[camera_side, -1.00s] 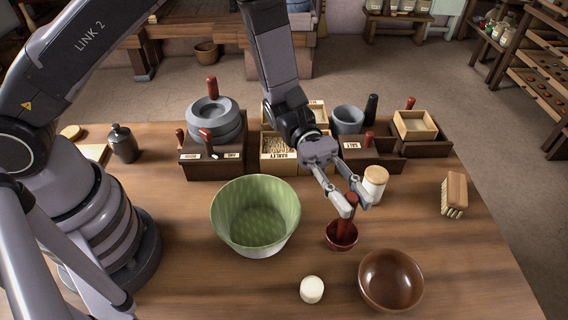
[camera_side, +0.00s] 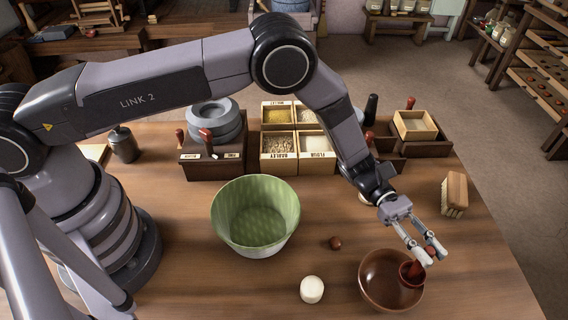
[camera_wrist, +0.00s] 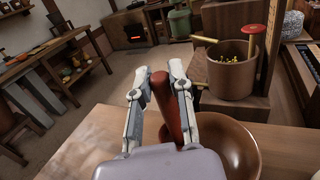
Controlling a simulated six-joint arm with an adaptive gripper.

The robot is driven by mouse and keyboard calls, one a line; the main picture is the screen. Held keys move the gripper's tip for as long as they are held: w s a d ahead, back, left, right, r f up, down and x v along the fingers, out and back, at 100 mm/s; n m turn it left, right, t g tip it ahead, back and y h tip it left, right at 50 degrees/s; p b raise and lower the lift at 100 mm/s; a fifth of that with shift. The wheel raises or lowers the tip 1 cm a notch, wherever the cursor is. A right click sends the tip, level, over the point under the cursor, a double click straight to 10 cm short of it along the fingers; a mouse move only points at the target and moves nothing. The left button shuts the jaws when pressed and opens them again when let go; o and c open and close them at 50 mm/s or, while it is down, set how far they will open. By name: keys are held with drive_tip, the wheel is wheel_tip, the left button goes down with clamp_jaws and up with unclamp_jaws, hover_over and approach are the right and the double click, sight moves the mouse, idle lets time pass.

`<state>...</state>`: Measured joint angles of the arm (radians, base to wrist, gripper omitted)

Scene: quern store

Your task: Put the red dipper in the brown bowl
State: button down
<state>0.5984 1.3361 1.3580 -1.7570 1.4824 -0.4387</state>
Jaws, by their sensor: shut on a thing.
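The red dipper (camera_side: 410,273) is held by its handle between the fingers of my gripper (camera_side: 427,256). Its cup shows over the right part of the brown bowl (camera_side: 374,283), within the rim in the side view. I cannot tell whether it touches the bowl. In the wrist view the dipper's handle (camera_wrist: 167,108) stands between the two fingers of my gripper (camera_wrist: 160,95), and the brown bowl (camera_wrist: 238,150) lies below and to the right, partly hidden by my gripper.
A green bowl (camera_side: 255,215) stands left of the brown bowl. A brush (camera_side: 454,194) stands at the right. Grain boxes (camera_side: 279,146) line the back.

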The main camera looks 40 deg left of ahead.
drive_tip(key=shift+f, duration=0.55)
drive_tip(key=c, duration=1)
unclamp_jaws()
drive_tip(key=shift+c, duration=0.2)
drive_tip(key=shift+a, duration=0.15)
drive_tip(key=v, duration=1.1)
drive_tip(key=s+a+r+m+t+y, duration=0.2)
drive_tip(key=s+a+r+m+y, duration=0.15)
drive_tip(key=a+r, duration=0.65)
drive_tip(key=s+a+r+m+t+y, duration=0.1)
drive_tip(key=s+a+r+m+y, duration=0.35)
drive_tip(key=r, duration=0.85)
drive_tip(key=s+a+r+m+t+y, duration=0.2)
drive_tip(key=s+a+r+t+y, duration=0.1)
drive_tip(key=s+a, duration=0.4)
drive_tip(key=s+a+r+m+t+y, duration=0.2)
drive_tip(key=s+a+t+y, duration=0.3)
drive_tip(key=a, duration=0.9)
drive_tip(key=s+m+t, duration=0.1)
drive_tip(key=s, duration=0.2)
drive_tip(key=shift+a+r+m+y, duration=0.2)
drive_tip(key=shift+r+m+y, duration=0.1)
drive_tip(key=shift+r, duration=0.1)
